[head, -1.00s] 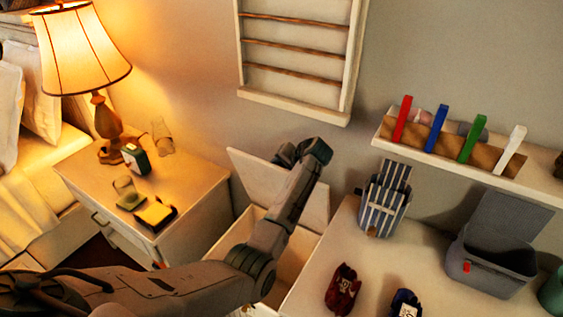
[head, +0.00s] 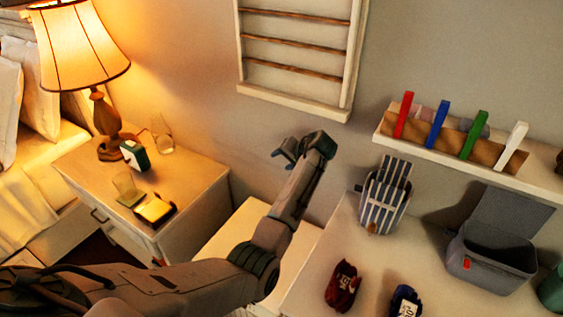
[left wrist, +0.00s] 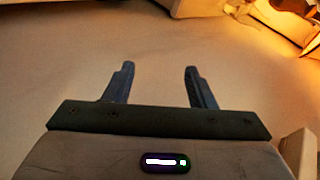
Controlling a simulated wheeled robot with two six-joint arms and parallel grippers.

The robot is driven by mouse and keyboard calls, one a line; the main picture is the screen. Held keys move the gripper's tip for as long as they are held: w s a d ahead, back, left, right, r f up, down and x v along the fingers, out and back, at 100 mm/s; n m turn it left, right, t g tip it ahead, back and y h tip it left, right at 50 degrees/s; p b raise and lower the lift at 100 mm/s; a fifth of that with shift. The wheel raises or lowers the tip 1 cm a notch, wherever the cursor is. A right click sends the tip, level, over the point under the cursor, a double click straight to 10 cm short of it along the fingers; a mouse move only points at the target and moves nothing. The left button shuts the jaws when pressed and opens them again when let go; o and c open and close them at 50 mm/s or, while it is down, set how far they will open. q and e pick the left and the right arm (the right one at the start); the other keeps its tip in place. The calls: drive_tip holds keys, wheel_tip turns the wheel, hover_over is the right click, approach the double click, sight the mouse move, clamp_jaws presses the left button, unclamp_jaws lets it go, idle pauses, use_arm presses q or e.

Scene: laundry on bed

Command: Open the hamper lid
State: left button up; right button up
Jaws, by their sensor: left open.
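The hamper is the pale box between the nightstand and the dresser. Its lid (head: 232,229) lies flat and looks closed in the head view; my left arm hides its right part and front. My left gripper (head: 288,149) is open and empty, raised near the wall beyond the lid's back edge and apart from the lid. In the left wrist view the two dark fingers of my left gripper (left wrist: 158,78) are spread, with only a plain pale surface between them. My right gripper does not show.
A nightstand (head: 205,190) with a lit lamp (head: 78,48) stands left of the hamper. At right, a dresser top (head: 385,250) holds a striped container (head: 385,200) and a grey open-lidded box (head: 490,262). A wall shelf (head: 545,180) is above.

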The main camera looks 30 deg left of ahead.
use_arm(q)
drive_tip(key=b+v, duration=0.1)
drive_tip(key=v, duration=0.8)
drive_tip(key=shift+b, duration=0.4)
drive_tip(key=shift+f, duration=0.1)
